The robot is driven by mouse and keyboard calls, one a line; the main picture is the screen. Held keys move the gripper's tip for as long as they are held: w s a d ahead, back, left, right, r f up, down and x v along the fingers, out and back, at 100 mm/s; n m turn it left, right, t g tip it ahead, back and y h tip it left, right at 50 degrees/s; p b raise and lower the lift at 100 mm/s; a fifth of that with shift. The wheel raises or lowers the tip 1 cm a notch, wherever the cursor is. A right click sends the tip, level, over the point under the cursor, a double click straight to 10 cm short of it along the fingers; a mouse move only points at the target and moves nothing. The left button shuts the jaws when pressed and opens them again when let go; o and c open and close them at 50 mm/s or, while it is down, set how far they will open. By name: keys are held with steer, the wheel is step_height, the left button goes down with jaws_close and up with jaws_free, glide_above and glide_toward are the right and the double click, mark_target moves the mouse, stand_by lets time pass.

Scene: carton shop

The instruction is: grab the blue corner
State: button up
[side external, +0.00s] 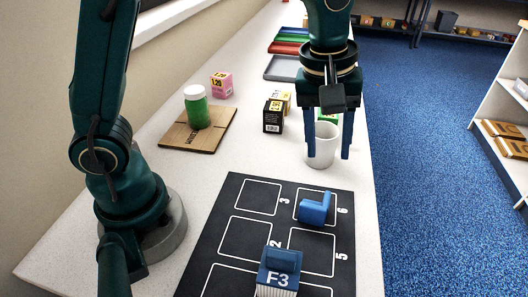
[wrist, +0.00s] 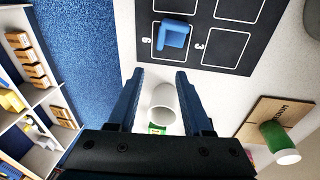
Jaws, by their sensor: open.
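The blue corner (side external: 316,209), a small L-shaped block, lies on the black mat (side external: 230,195) in the cell marked 6. In the wrist view the blue corner (wrist: 173,37) shows near the top, beyond my fingertips. My gripper (side external: 328,155) is open and points down over the white cup's area, farther back than the blue corner and apart from it. In the wrist view my gripper (wrist: 160,75) has nothing clasped; the white cup (wrist: 163,98) shows between the fingers, but its depth is unclear. Another blue piece (side external: 284,260) sits on the F3 box at the mat's front.
The white cup (side external: 322,150) stands behind the mat, close to my fingers. A green jar (side external: 196,107) stands on a cardboard sheet (side external: 222,130) at left. Small boxes (side external: 273,117) and stacked trays (side external: 283,67) are farther back. The table's right edge is near.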

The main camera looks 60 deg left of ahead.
mark_target(327, 200)
steer(key=shift+m+g, duration=0.4)
steer(key=shift+g, duration=0.5)
steer(key=d+f, duration=0.1)
steer(key=f, duration=0.1)
steer(key=d+f, duration=0.1)
steer(key=f, duration=0.4)
steer(key=shift+s+d, duration=0.25)
steer(key=shift+d, duration=0.15)
steer(key=shift+f, duration=2.2)
jaws_close()
